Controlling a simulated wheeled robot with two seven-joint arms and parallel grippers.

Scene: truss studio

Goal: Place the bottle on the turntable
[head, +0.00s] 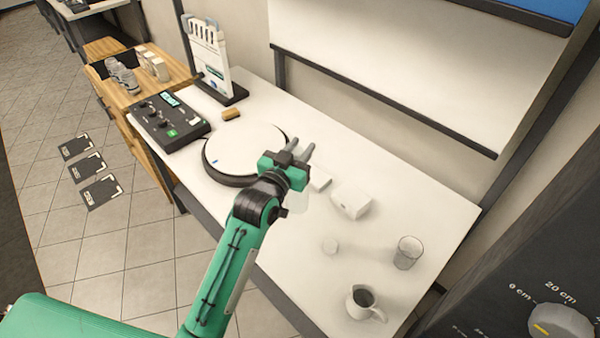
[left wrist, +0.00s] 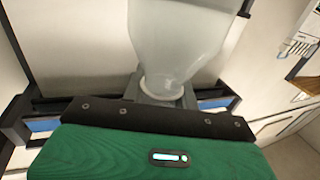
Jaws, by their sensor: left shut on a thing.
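The turntable (head: 240,142) is a round white disc with a dark rim and a small blue mark, and its top is bare. My left gripper (head: 302,152) is at the right edge of the turntable in the head view, above the table. It is shut on the bottle, a pale translucent vessel. The left wrist view shows the bottle (left wrist: 176,42) with its narrow neck between the fingers and its wider body beyond. My right gripper is not in view.
A black control box (head: 170,122), a wooden block (head: 231,113) and a rack (head: 210,60) stand behind and left of the turntable. To the right are a white box (head: 350,202), a glass (head: 407,253) and a jug (head: 364,302). The white table's (head: 440,205) right part has free room.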

